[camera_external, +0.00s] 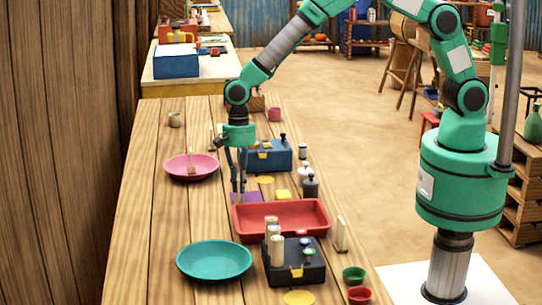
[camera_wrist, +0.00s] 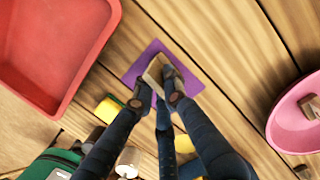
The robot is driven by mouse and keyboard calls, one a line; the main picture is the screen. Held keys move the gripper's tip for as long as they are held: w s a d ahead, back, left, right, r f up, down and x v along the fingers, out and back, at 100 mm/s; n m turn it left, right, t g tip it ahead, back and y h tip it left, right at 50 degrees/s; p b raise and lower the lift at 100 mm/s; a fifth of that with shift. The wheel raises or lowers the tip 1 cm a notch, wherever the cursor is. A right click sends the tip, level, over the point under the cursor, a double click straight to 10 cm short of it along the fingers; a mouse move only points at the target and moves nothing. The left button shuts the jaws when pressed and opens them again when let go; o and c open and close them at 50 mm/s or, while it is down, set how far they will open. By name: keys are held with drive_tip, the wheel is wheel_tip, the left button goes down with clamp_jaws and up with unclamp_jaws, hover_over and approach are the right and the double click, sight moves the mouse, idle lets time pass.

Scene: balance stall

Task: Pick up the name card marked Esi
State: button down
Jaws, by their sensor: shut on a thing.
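My gripper (camera_external: 238,188) reaches down over the wooden table, just behind the red tray. In the wrist view my gripper (camera_wrist: 158,88) is shut on a small beige card-like piece (camera_wrist: 154,71) above a purple square (camera_wrist: 189,83). The purple square (camera_external: 251,197) also shows in the outside view. I cannot tell whether the held piece touches the square. No lettering is readable, so I cannot tell whether it is the card marked Esi. A similar pale upright piece (camera_external: 341,234) stands right of the tray. Another pale piece (camera_external: 190,158) stands on the pink plate.
The red tray (camera_external: 240,231) is close in front of my gripper. The pink plate (camera_external: 205,165) is to its left, and a blue box (camera_external: 278,158) is behind. A teal plate (camera_external: 214,260) and a black box (camera_external: 310,275) stand nearer the camera. The table's left middle is clear.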

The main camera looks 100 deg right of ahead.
drive_tip(key=shift+r, duration=0.15)
wheel_tip(320, 180, up, 4)
drive_tip(key=shift+f+p, duration=0.25)
drive_tip(key=shift+p, duration=0.35)
drive_tip(key=s+r+p, duration=0.1)
drive_tip(key=s+p, duration=0.1)
drive_tip(key=s, duration=1.4)
drive_tip(key=shift+d, duration=0.45)
drive_tip(key=shift+r, duration=0.1)
